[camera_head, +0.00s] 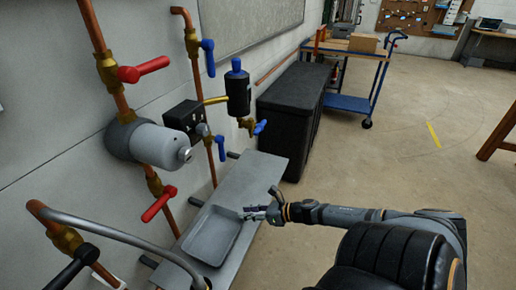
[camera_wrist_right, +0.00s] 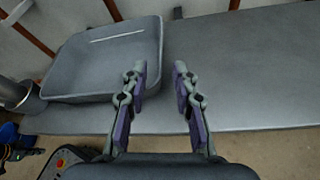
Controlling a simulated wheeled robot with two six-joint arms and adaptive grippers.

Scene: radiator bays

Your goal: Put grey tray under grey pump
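The grey pump (camera_head: 158,145) is a light grey cylinder on the copper pipe at the wall, between two red-handled valves. The grey tray (camera_head: 213,236) is shallow and rectangular with raised walls. It lies on the long grey shelf (camera_head: 252,172), lower and to the right of the pump in the head view. It also shows at the upper left of the right wrist view (camera_wrist_right: 100,62). My right gripper (camera_head: 254,213) is at the tray's right edge. Its fingers (camera_wrist_right: 160,75) are apart, with the tray's right wall near the left finger; contact is unclear. My left gripper is not in view.
A black pump (camera_head: 238,95) with blue-handled valves is on the piping further along. A dark chest (camera_head: 293,103) stands beyond the shelf, then a blue cart (camera_head: 350,100). A grey curved tube (camera_head: 120,235) crosses the lower left. The shelf beyond the tray is bare.

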